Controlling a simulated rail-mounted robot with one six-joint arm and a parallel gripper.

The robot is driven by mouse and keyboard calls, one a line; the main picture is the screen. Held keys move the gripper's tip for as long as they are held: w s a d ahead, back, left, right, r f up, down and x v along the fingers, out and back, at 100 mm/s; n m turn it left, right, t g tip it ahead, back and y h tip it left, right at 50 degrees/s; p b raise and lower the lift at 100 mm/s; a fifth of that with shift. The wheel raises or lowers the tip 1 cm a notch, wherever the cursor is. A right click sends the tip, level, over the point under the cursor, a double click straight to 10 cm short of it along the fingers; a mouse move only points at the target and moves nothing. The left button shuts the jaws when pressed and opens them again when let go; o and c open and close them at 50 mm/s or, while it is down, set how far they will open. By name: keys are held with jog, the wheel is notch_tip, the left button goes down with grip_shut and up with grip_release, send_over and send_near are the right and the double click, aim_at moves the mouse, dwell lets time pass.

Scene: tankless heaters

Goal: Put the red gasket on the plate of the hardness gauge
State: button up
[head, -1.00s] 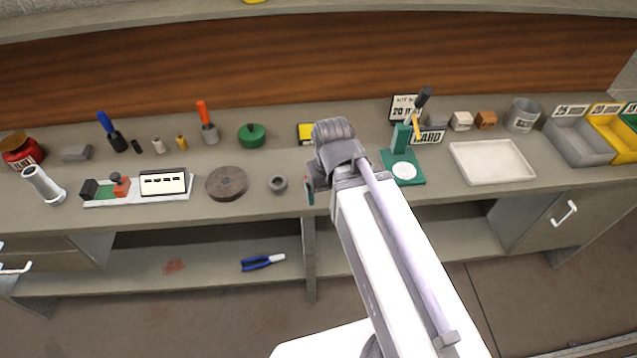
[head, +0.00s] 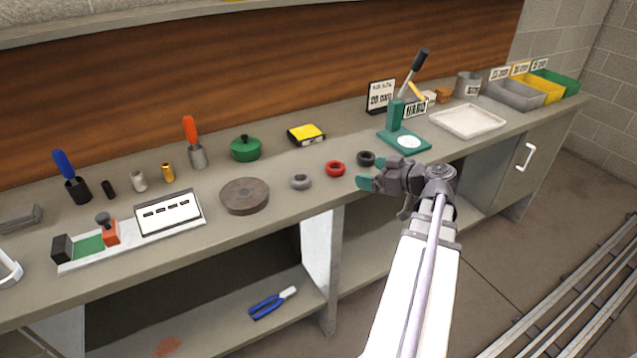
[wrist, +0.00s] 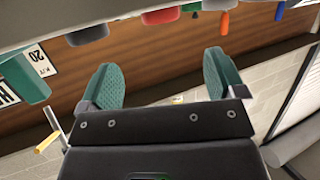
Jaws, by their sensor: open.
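The red gasket (head: 335,169) lies flat on the bench between a grey gasket (head: 300,181) and a black gasket (head: 366,158). In the wrist view the red gasket (wrist: 160,16) shows at the top edge, partly cut off. The green hardness gauge (head: 395,118) stands behind and to the right, its lever raised. Its round white plate (head: 408,141) is bare. My gripper (head: 372,181) is at the bench's front edge, right of the red gasket and apart from it. Its teal fingers are spread and empty in the wrist view (wrist: 162,80).
A brown disc (head: 245,196) and a green lidded pot (head: 246,149) stand left of the gaskets. A yellow-topped box (head: 306,134) is behind them. A white tray (head: 468,121) lies right of the gauge. Signs (head: 381,96) stand around the gauge.

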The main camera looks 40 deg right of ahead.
aim_at(337, 167)
jog(key=b+x, duration=0.1)
jog(key=x, duration=0.3)
jog(key=shift+w+f, duration=0.2)
jog(key=shift+w, duration=0.2)
jog(key=b+x, duration=0.1)
jog(key=x, duration=0.4)
jog(key=shift+w+a+b, duration=0.3)
jog(key=shift+w+b, duration=0.05)
jog(key=shift+r, duration=0.1)
jog(key=shift+s, duration=0.1)
jog(key=shift+c, duration=0.4)
jog(key=shift+r, duration=0.1)
jog(key=c, duration=1)
